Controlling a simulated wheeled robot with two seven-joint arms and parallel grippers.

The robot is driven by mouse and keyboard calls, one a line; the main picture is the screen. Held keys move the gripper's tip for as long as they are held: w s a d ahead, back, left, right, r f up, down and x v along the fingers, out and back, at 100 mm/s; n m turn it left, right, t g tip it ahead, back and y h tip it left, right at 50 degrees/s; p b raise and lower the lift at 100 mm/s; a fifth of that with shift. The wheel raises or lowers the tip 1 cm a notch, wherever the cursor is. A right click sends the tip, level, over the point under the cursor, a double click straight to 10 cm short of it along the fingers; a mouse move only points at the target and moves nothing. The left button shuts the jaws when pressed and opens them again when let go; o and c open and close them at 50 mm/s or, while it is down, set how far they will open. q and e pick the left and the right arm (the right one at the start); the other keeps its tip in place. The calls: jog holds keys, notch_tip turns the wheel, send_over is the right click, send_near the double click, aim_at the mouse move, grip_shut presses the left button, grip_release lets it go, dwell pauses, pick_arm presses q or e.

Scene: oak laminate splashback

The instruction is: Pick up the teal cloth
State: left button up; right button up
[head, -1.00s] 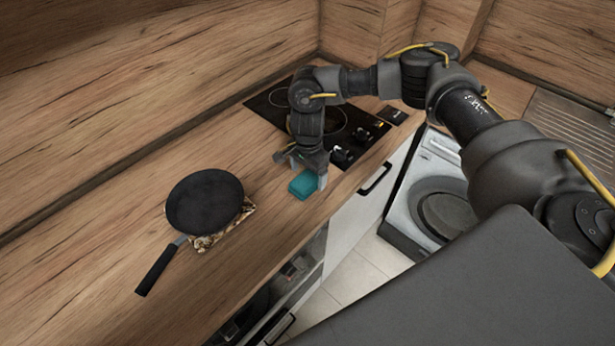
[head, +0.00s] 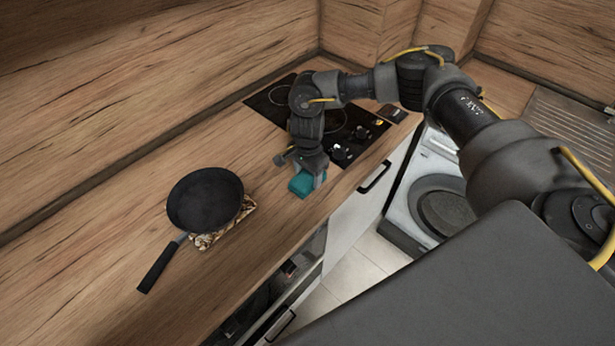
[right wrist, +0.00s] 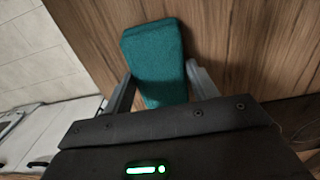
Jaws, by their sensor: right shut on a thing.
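The teal cloth (head: 301,185) is a small folded block on the wooden counter, near its front edge. My right gripper (head: 308,177) reaches down over it from above and is shut on it. In the right wrist view the cloth (right wrist: 154,58) lies between the two fingers of the gripper (right wrist: 158,90), its far end sticking out beyond them. I cannot tell whether the cloth is clear of the counter. My left gripper is not in view.
A black frying pan (head: 204,199) rests on a patterned potholder (head: 237,225) to the left, its handle toward the front. A black hob (head: 265,104) lies behind my right gripper. A washing machine (head: 438,205) stands right of the counter. The counter's left part is clear.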

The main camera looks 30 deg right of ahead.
jog(key=shift+r+b, duration=0.25)
jog(key=shift+b, duration=0.15)
notch_tip(320, 180, up, 2)
jog(key=shift+w+r+b, duration=0.1)
jog(key=shift+b, duration=1.1)
jog(key=s+a+r+b, duration=0.1)
jog(key=s+r+b, duration=0.2)
jog(key=s+r, duration=0.7)
jog(key=s, duration=0.4)
jog(key=shift+a+r+b, duration=0.15)
jog(key=shift+a+b, duration=0.1)
jog(key=shift+b, duration=0.05)
jog(key=o, duration=0.3)
jog(key=shift+c, duration=1.1)
jog(key=a+n+p, duration=0.1)
jog(key=n, duration=0.3)
jog(key=r+n+p, duration=0.1)
jog(key=n+p, duration=0.1)
jog(key=n, duration=0.3)
jog(key=a+r+n+p, duration=0.1)
jog(key=n, duration=0.4)
jog(key=shift+s+a+p, duration=0.3)
jog(key=shift+s+p, duration=0.1)
